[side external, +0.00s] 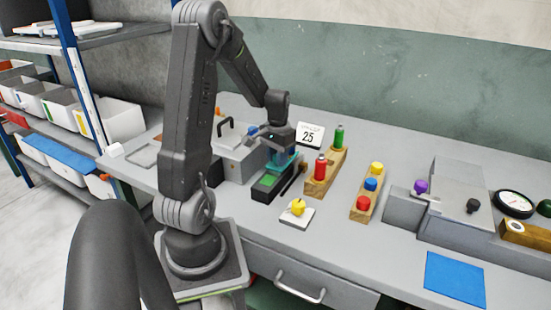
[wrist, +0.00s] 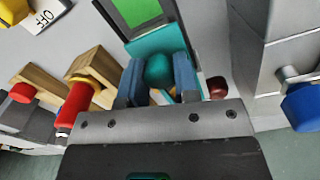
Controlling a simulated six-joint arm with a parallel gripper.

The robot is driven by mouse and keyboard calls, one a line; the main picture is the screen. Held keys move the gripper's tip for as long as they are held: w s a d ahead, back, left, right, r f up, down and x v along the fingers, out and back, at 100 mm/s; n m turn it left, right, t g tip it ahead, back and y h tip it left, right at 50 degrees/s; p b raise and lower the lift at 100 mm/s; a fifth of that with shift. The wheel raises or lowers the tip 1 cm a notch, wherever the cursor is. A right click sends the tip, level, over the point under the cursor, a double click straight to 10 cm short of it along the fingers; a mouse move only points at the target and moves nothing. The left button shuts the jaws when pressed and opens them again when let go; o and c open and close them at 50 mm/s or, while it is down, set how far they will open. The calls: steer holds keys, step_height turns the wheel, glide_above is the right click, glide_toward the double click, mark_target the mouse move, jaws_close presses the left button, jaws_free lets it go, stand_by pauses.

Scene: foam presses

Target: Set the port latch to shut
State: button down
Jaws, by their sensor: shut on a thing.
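My gripper (side external: 279,146) is low over a dark fixture (side external: 262,195) with a green panel (side external: 267,181). In the wrist view my gripper's blue fingers (wrist: 158,82) are shut on a teal knob (wrist: 158,68), one finger on each side. The knob is in front of a teal block (wrist: 155,45) beside the green panel (wrist: 138,12). In the side view the teal part (side external: 285,163) is partly hidden by my gripper. No readable label tells which part is the port latch, and its setting is unclear.
A blue knob (wrist: 303,105) is on a grey press at the right of the wrist view. A red bottle (side external: 320,167) and a green bottle (side external: 339,136) stand in a wooden rack. A yellow knob (side external: 298,207) sits on a white plate. A blue mat (side external: 455,278) lies front right.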

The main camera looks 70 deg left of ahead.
steer(key=shift+w+a+r, duration=0.1)
steer(key=shift+w+a, duration=0.15)
steer(key=c, duration=1.2)
jaws_free()
steer(key=o, duration=0.3)
steer(key=shift+s+d, duration=0.1)
steer(key=shift+o, duration=0.2)
step_height(320, 180, up, 14)
steer(key=w+d+r+m+t+y, duration=0.1)
steer(key=d+r+m+t, duration=0.2)
steer(key=d, duration=1.5)
steer(key=s+d+m+t, duration=0.2)
steer(key=s+d, duration=0.4)
steer(key=d, duration=0.6)
steer(key=shift+s+f+m+t+h, duration=0.35)
steer(key=shift+f+m+t+h, duration=0.05)
steer(key=shift+m, duration=0.1)
